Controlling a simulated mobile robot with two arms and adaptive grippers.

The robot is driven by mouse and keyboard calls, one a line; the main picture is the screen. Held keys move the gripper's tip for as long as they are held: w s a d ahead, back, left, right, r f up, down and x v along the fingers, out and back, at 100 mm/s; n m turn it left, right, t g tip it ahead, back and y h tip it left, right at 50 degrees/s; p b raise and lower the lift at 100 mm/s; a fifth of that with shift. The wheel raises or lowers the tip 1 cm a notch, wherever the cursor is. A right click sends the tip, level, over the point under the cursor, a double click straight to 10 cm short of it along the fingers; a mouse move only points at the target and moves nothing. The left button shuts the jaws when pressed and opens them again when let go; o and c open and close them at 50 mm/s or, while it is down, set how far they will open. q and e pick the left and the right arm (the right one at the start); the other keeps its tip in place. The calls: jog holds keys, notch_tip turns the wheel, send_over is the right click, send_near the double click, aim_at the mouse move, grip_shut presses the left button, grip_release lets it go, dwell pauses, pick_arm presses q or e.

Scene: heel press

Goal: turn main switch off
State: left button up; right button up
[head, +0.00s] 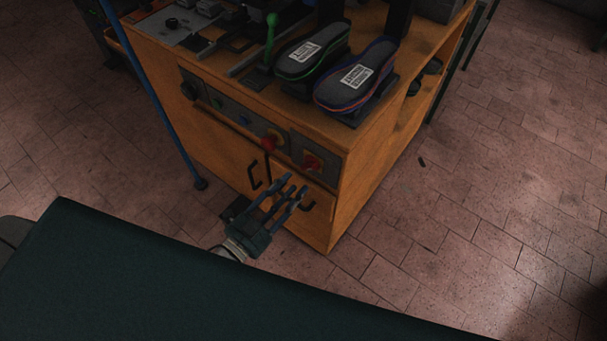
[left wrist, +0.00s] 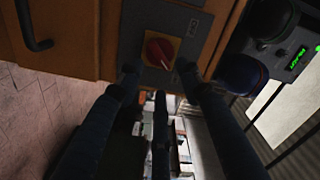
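The main switch (head: 312,161) is a red rotary knob on a yellow plate, set in a grey panel at the right end of the orange cabinet's front. In the left wrist view the red knob (left wrist: 160,50) shows ahead, its grip bar tilted. My left gripper (head: 294,186) is in front of the cabinet, just below and left of the switch in the head view. Its dark fingers (left wrist: 158,80) are spread and empty, pointing toward the switch, with no clear contact. My right gripper is in neither view.
A red mushroom button (head: 268,144) on yellow sits left of the switch. Black door handles (head: 254,176) stick out below. Two shoe-shaped forms (head: 357,75) and a green-knobbed lever (head: 271,40) are on top of the orange cabinet (head: 352,195).

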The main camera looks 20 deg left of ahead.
aim_at(308, 167)
pick_arm(q)
jog(key=b+x, duration=0.1)
jog(key=x, duration=0.4)
jog(key=shift+w+d, duration=0.2)
jog(key=shift+w, duration=0.15)
jog(key=shift+c, duration=1.3)
grip_shut()
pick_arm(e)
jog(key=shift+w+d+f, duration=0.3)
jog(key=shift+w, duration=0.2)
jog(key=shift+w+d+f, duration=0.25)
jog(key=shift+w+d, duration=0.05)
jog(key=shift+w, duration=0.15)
